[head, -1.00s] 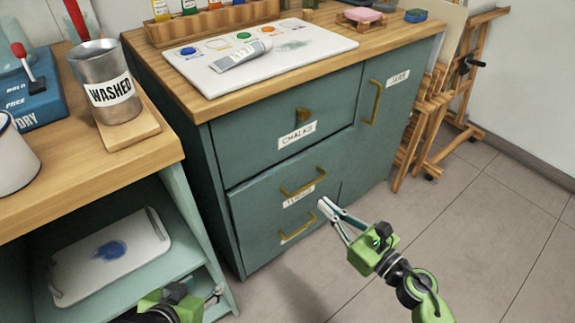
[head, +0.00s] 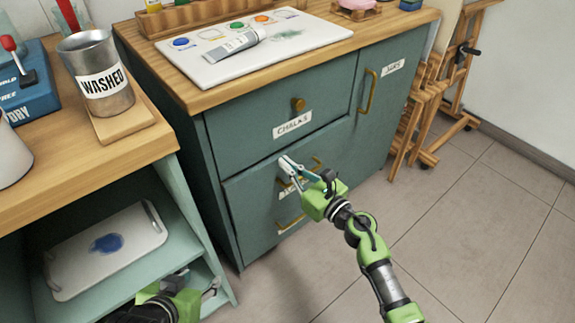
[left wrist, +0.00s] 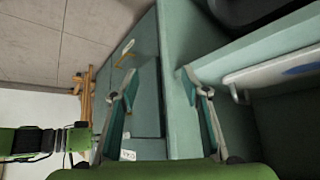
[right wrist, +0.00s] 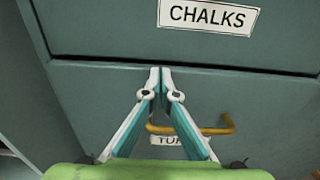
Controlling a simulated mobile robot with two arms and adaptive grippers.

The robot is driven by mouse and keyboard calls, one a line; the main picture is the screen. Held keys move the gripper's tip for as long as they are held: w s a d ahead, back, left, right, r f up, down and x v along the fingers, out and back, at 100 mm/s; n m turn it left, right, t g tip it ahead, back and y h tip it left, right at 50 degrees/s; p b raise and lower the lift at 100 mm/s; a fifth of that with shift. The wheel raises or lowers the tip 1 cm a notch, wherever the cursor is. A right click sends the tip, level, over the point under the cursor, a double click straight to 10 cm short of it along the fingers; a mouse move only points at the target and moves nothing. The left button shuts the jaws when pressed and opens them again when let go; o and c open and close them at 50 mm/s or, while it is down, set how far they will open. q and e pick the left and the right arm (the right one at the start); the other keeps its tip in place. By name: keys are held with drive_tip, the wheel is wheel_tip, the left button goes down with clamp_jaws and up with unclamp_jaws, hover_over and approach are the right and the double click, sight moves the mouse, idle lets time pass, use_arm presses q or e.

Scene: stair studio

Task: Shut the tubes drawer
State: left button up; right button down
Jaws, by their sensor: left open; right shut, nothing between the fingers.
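The tubes drawer (head: 252,194) is a dark teal front below the chalks drawer (head: 245,130). It looks flush or nearly so; I cannot tell whether a small gap remains. Its brass handle (right wrist: 226,124) and partly hidden label (right wrist: 166,140) show behind my right fingers in the right wrist view. My right gripper (head: 284,160) is shut and empty, its tips at the upper part of the tubes drawer's front (right wrist: 90,100); contact is unclear. My left gripper (left wrist: 158,84) is open and empty, low beside the shelf unit at the left.
A jars door (head: 385,110) is right of the drawers, and another brass handle (head: 290,224) sits below. A wooden easel (head: 430,110) stands at the right. An open shelf with a white tray (head: 75,262) is at the left. The floor in front is clear.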

use_arm(q)
drive_tip(key=shift+w, duration=0.1)
drive_tip(key=w+r+t, duration=0.1)
drive_tip(key=w+d+r+t, duration=0.1)
drive_tip(key=w, duration=0.1)
drive_tip(key=shift+d+r+h+b, duration=0.2)
drive_tip(key=shift+r+h+b, duration=0.1)
drive_tip(key=shift+b, duration=0.05)
use_arm(e)
drive_tip(key=shift+x, duration=1.2)
drive_tip(key=shift+w+r, duration=0.1)
drive_tip(key=shift+r, duration=0.1)
